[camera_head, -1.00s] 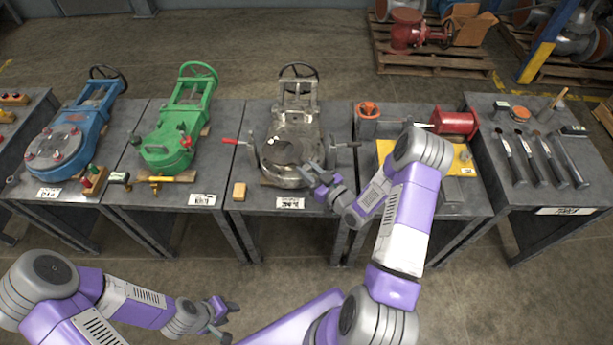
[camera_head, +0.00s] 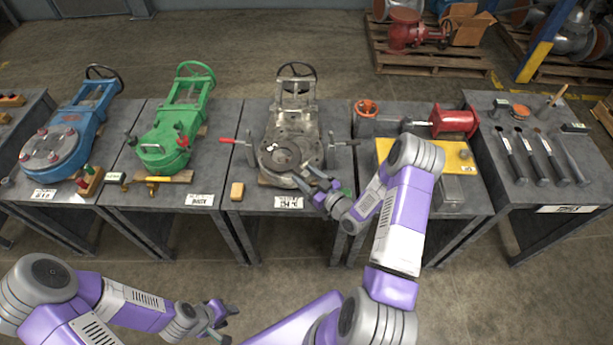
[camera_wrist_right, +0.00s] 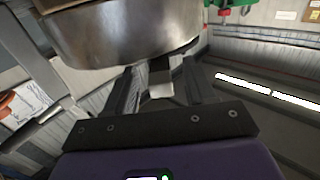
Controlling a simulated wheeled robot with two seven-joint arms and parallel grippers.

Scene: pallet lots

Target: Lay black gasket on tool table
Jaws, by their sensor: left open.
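The tool table (camera_head: 590,200) stands at the far right, with several tools on it. A grey valve (camera_head: 296,125) lies on the middle table, its round flange towards me. I cannot make out a separate black gasket; the flange face is dark grey and partly glossy. My right gripper (camera_head: 317,184) is at the flange's near right edge, fingers apart. In the right wrist view, the open fingers (camera_wrist_right: 162,88) are just below the metal flange rim (camera_wrist_right: 125,35), with no object clearly held. My left gripper (camera_head: 226,312) is open and empty, low in front of the tables.
A blue valve (camera_head: 62,145) and a green valve (camera_head: 172,145) lie on the left tables. A yellow mat (camera_head: 393,150) and a red cylinder (camera_head: 455,121) are on the table beside the tool table.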

